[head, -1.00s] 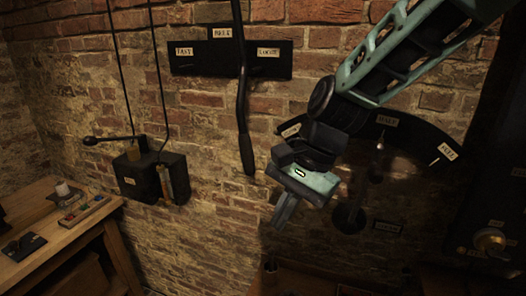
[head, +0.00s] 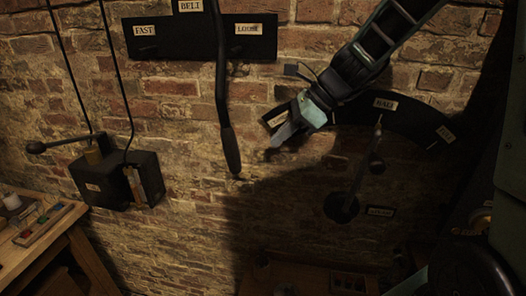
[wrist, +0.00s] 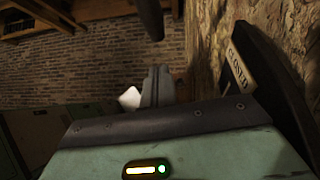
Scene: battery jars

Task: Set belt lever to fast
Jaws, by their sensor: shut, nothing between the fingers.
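The belt lever (head: 221,80) is a long black bar with a thicker grip (head: 231,150) at its lower end. It hangs nearly upright in front of a dark plate (head: 190,42) marked BELT, between the FAST label (head: 145,30) at left and the LOOSE label (head: 249,29) at right. My gripper (head: 276,141) is shut and empty, to the right of the grip at about its height and apart from it in the picture. In the wrist view the shut fingers (wrist: 155,85) point ahead, and a dark rod end (wrist: 150,18), probably the lever's grip, shows above them.
Behind my gripper is a curved dark plate (head: 412,112) with labels and a second lever (head: 357,182). A black box with a side handle (head: 118,178) is on the wall at left, above a wooden bench (head: 62,245). The brick below the belt lever is clear.

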